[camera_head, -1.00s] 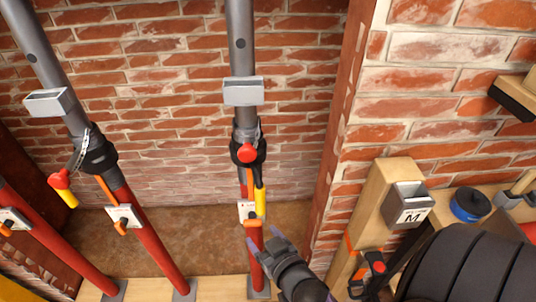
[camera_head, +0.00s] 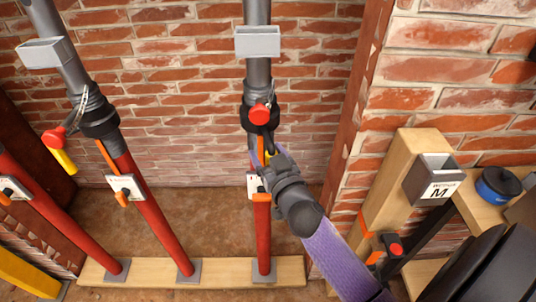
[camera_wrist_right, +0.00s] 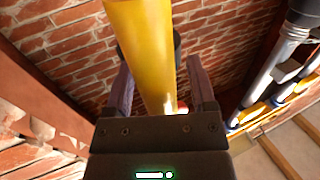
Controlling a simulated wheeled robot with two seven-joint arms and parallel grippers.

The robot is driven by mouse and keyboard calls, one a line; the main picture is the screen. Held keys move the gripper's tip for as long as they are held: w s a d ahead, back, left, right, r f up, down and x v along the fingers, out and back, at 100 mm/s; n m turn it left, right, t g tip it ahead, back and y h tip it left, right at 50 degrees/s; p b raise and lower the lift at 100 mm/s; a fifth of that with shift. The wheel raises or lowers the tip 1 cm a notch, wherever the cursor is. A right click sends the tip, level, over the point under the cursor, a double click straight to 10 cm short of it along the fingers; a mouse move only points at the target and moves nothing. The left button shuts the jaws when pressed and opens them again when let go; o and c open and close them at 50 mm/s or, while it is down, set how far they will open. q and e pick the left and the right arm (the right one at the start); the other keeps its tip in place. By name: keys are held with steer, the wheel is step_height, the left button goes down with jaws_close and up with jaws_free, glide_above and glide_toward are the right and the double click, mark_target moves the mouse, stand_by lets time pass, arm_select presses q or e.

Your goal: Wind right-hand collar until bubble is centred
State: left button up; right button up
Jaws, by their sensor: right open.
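The right-hand prop (camera_head: 262,240) stands upright, its lower tube red and its upper tube grey. Its black collar (camera_head: 249,119) carries a red knob (camera_head: 260,114) and a hanging yellow handle (camera_wrist_right: 143,45). My right gripper (camera_head: 268,158) is at this handle, just below the collar, and hides most of it in the head view. In the right wrist view the handle runs between the two open fingers; whether either touches it is unclear. A grey holder (camera_head: 258,42) is on the upper tube. No bubble can be made out. My left gripper is not in view.
Two more props lean at the left, one with its own collar (camera_head: 99,118) and yellow handle. A wooden sill (camera_head: 225,270) runs under the feet. At the right are a wooden post (camera_head: 392,185), a grey box marked M (camera_head: 434,180) and a blue-black reel (camera_head: 498,187).

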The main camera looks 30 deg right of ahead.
jaws_close()
stand_by(1.4)
